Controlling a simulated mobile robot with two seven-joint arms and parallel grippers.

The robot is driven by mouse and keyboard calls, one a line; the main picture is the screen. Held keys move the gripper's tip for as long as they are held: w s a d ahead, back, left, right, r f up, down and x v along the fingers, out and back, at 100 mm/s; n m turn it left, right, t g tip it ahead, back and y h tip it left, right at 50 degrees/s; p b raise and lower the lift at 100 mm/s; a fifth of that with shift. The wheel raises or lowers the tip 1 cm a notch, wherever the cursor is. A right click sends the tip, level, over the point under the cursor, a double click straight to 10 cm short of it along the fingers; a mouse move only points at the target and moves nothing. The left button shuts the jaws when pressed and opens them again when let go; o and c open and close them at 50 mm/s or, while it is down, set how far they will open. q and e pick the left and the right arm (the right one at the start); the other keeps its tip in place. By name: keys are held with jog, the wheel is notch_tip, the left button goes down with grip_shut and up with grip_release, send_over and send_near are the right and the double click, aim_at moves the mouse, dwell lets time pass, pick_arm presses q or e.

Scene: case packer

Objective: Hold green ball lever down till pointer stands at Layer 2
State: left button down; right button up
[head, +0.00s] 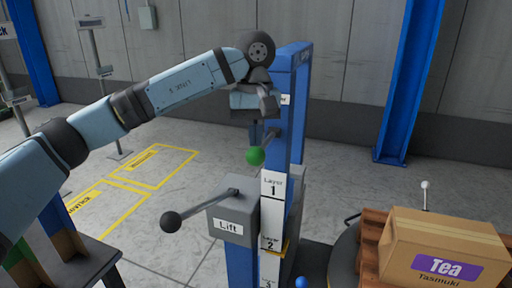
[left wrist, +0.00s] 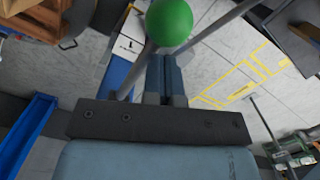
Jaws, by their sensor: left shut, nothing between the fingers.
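The green ball (head: 255,156) sits on the end of a short grey lever on the blue column (head: 278,140). My left gripper (head: 258,142) points down, shut and empty, just above the ball. In the left wrist view the green ball (left wrist: 169,22) lies just past the shut fingertips (left wrist: 165,62); I cannot tell whether they touch it. The layer scale (head: 272,212) runs down the column with labels Layer 1, Layer 2 (head: 271,242) and part of a 3. A thin yellow edge shows beside Layer 2; I cannot tell whether it is the pointer. My right gripper is out of view.
A grey box marked Lift (head: 229,226) with a black ball lever (head: 171,222) stands left of the scale. A Tea carton (head: 444,247) sits on wooden pallet boards at right. A blue ball (head: 301,283) shows at the bottom edge.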

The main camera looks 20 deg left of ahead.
pick_arm(q)
notch_tip(320, 180, up, 14)
jog(key=w+p, duration=0.1)
jog(key=p, duration=0.1)
jog(key=shift+w+a+p, duration=0.15)
jog(key=shift+a+p, duration=0.1)
jog(key=shift+p, duration=0.05)
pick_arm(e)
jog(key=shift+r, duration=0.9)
pick_arm(q)
jog(key=shift+f, duration=0.2)
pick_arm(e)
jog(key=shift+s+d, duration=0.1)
